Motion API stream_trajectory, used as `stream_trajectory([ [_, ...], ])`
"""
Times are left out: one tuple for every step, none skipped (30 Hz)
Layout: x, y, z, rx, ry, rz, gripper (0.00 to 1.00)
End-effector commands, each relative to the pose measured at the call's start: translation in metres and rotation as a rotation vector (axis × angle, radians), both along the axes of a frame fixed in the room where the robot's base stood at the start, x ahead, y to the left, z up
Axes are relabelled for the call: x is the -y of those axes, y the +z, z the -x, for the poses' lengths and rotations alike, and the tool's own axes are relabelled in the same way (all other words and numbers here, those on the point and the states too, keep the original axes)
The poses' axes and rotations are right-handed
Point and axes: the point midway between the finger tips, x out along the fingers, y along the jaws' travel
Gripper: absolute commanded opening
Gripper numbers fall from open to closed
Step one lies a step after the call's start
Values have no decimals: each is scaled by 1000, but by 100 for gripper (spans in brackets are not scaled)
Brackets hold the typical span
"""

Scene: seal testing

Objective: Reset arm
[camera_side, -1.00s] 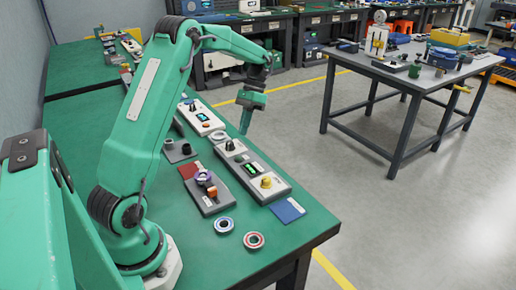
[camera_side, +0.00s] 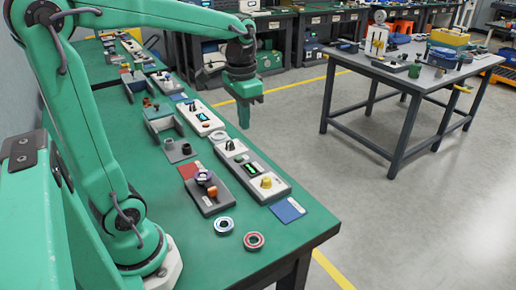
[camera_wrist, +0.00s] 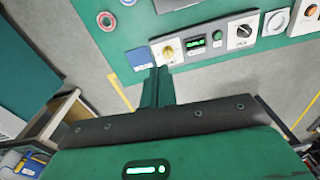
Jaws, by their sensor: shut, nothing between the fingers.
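My gripper (camera_side: 244,124) is at the end of the raised arm, above the far edge of the green bench (camera_side: 262,252). It points down and its fingers are together, with nothing held. In the wrist view the closed fingers (camera_wrist: 157,78) reach toward the panel with a yellow knob, green display and black knob. That panel (camera_side: 250,172) lies on the bench below and nearer the camera than my gripper. The gripper is apart from everything in view.
A fixture with a purple ring and orange part (camera_side: 207,190) sits beside the panel. A blue-rimmed ring (camera_side: 224,225), a red-rimmed ring (camera_side: 254,241) and a blue card (camera_side: 288,209) lie near the front. A second control box (camera_side: 200,117) stands farther back. A grey table (camera_side: 390,75) stands apart.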

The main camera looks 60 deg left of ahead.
Motion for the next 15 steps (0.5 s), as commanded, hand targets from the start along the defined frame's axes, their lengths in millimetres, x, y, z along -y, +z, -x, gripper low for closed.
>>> stream_trajectory([
  [6, 3, 7, 29, 2, -5, 0],
  [9, 4, 10, 45, 4, -8, 0],
  [13, 6, 15, 66, 6, -10, 0],
  [16, 7, 18, 82, 9, -12, 0],
  [19, 8, 22, 99, 12, -14, 0],
  [23, 8, 26, 121, 15, -16, 0],
  [26, 9, 30, 137, 18, -17, 0],
  [29, 9, 33, 153, 19, -17, 0],
  [32, 10, 38, 174, 23, -17, 0],
  [35, 10, 41, 192, 25, -18, 0],
  [37, 10, 45, 207, 26, -18, 0],
  [41, 10, 49, 229, 31, -16, 0],
  [43, 10, 53, 246, 33, -16, 0],
  [45, 10, 56, 262, 35, -15, 0],
  [48, 9, 61, 285, 38, -12, 0],
])
